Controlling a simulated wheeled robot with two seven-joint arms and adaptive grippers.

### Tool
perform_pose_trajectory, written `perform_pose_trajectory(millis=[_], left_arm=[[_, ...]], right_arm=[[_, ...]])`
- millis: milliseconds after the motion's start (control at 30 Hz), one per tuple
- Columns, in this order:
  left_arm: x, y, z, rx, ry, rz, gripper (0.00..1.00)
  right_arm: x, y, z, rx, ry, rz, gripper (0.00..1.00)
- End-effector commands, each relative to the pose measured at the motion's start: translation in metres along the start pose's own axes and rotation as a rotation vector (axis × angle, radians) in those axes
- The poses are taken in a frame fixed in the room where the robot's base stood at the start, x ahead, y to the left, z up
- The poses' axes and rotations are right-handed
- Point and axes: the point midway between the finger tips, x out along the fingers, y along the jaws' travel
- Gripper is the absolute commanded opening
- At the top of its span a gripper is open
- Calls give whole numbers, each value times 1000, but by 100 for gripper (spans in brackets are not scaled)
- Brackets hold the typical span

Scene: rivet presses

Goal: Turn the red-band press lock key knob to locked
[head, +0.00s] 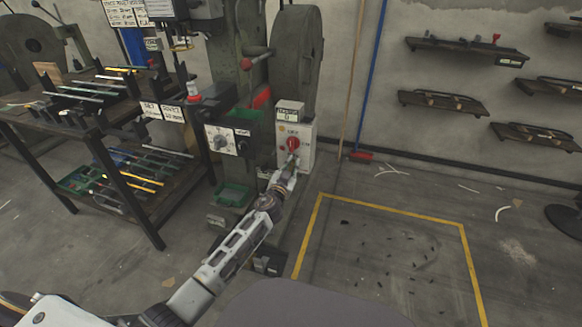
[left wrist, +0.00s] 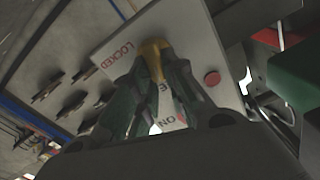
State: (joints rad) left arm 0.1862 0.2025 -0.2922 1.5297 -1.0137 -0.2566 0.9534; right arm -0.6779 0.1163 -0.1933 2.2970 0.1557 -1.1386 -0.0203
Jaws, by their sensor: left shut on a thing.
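The press (head: 245,60) at the centre of the head view has a red band (head: 261,97) low on its green body. A pale control box (head: 309,132) on its right side carries a red knob-like part (head: 293,143). My left gripper (head: 291,160) reaches up to the front of this box. In the left wrist view, my left gripper (left wrist: 158,75) is shut on a yellow key knob (left wrist: 154,54) on the white panel (left wrist: 185,38). The red word LOCKED shows beside the knob and ON shows below it. The fingers partly hide the knob, so its exact setting is unclear. My right gripper is out of view.
A red button (left wrist: 212,77) sits on the panel near the fingers. A second box with a dial (head: 220,140) and a green bin (head: 233,194) are left of my arm. A rack with rods (head: 92,125) stands farther left. Yellow-outlined floor (head: 395,210) lies right.

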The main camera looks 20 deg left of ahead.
Motion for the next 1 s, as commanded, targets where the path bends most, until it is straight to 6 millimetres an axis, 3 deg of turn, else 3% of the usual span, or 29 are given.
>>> perform_pose_trajectory(millis=[1000], left_arm=[[0, 13, 5, 699, 0, 2, 0]], right_arm=[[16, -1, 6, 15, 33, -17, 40]])
